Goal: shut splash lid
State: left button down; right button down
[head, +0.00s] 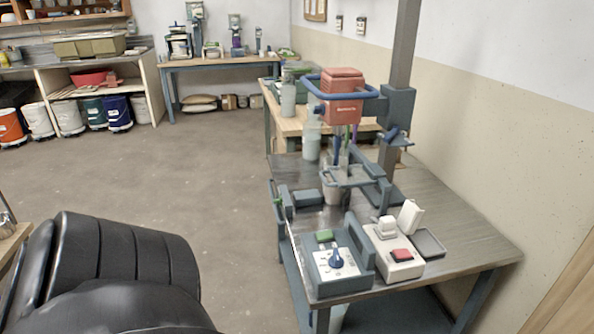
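A mixer stands on the near bench, with a red motor head (342,95) and a blue handlebar (368,90) on a tall grey column (405,40). Beneath it a pale cup or bucket (332,192) sits within a blue-grey frame (352,178). A white box (394,258) with a red button (402,254) stands at the bench's front right. A white flap (410,216) stands tilted up at its back; I cannot tell whether this flap or a part at the mixer is the splash lid. Neither of my grippers is in view.
A blue-grey control box (338,268) with a blue knob (336,258) and green button (324,236) stands left of the white box. A dark tray (429,243) lies at right. The floor (180,180) beyond is clear.

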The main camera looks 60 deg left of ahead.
aim_at(373, 170)
jog(key=z, duration=1.4)
jog(key=k, duration=0.1)
jog(key=u, duration=2.55)
